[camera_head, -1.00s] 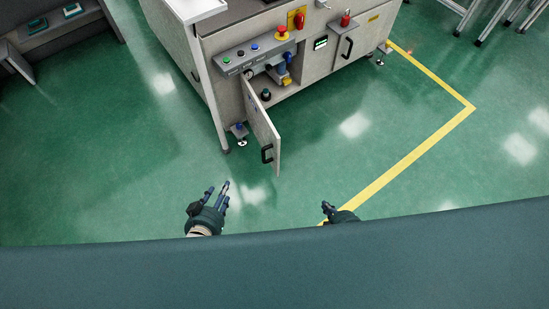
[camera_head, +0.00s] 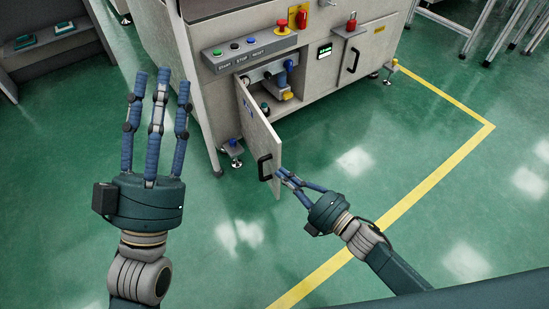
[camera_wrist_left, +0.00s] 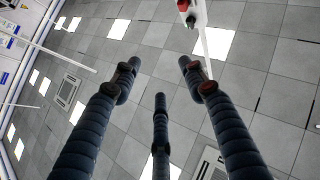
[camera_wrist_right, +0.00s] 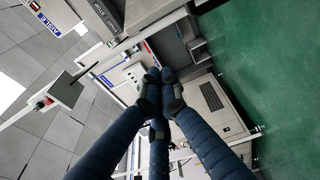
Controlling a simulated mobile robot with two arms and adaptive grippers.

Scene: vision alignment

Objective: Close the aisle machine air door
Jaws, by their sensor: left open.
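The air door (camera_head: 262,135) of the grey aisle machine (camera_head: 300,45) stands open in the head view, swung out toward me from the lower cabinet. Its black handle (camera_head: 265,167) is near the free edge. My right gripper (camera_head: 282,174) is just right of the door's free edge, close to the handle. Whether it touches the door is unclear. Its fingertips meet in the right wrist view (camera_wrist_right: 160,76), with nothing visible between them. My left gripper (camera_head: 158,78) is raised at the left, fingers spread and empty, away from the door. Its wrist view (camera_wrist_left: 162,80) shows mostly ceiling.
Blue and yellow air fittings (camera_head: 282,80) sit in the open compartment. A button panel (camera_head: 248,48) juts out above it. A machine foot (camera_head: 233,150) stands left of the door. A yellow floor line (camera_head: 440,172) runs at the right. The green floor in front is clear.

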